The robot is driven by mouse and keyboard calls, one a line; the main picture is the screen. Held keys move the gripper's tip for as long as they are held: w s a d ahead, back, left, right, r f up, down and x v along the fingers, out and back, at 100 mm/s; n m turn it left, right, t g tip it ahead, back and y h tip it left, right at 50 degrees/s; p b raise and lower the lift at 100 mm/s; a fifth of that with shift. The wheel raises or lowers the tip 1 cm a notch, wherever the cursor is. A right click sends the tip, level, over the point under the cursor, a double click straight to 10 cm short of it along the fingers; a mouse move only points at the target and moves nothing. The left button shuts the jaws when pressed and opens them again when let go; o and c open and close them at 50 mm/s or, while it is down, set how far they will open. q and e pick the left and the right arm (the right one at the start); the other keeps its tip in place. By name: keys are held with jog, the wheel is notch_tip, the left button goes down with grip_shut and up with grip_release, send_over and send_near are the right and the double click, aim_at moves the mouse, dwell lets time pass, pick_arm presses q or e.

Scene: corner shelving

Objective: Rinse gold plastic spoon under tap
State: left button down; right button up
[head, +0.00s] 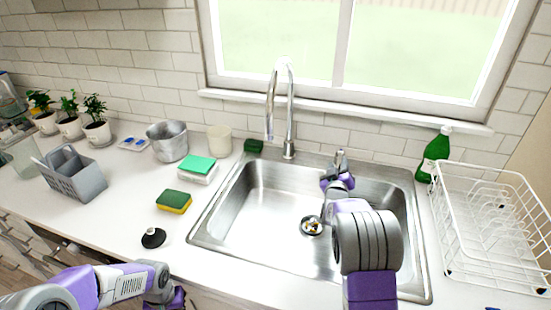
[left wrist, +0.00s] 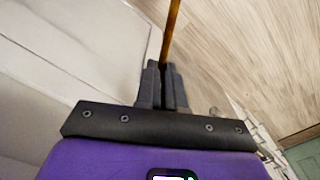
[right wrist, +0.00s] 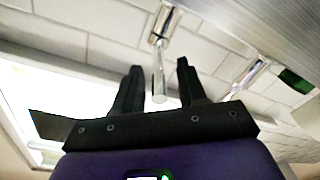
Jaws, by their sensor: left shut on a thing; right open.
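The gold spoon (left wrist: 172,32) shows as a thin golden-brown handle in the left wrist view; the rest of it is out of frame. My left gripper (left wrist: 163,68) is shut on it. In the head view that gripper (head: 178,298) is at the bottom edge, in front of the counter, and the spoon cannot be made out. The chrome tap (head: 290,105) arches up behind the sink (head: 260,215). Its separate lever (head: 340,158) stands to the right. My right gripper (right wrist: 159,66) is open, with the lever (right wrist: 158,86) appearing between its fingers; contact is unclear.
A green bottle (head: 435,155) and white dish rack (head: 490,225) stand right of the sink. Sponges (head: 174,201), a black stopper (head: 153,238), a metal bucket (head: 167,141), a cup (head: 219,139) and a grey caddy (head: 75,175) are on the left counter. My right arm crosses the sink.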

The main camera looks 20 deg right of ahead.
jog(key=shift+w+d, duration=0.25)
jog(key=shift+w, duration=0.1)
grip_shut()
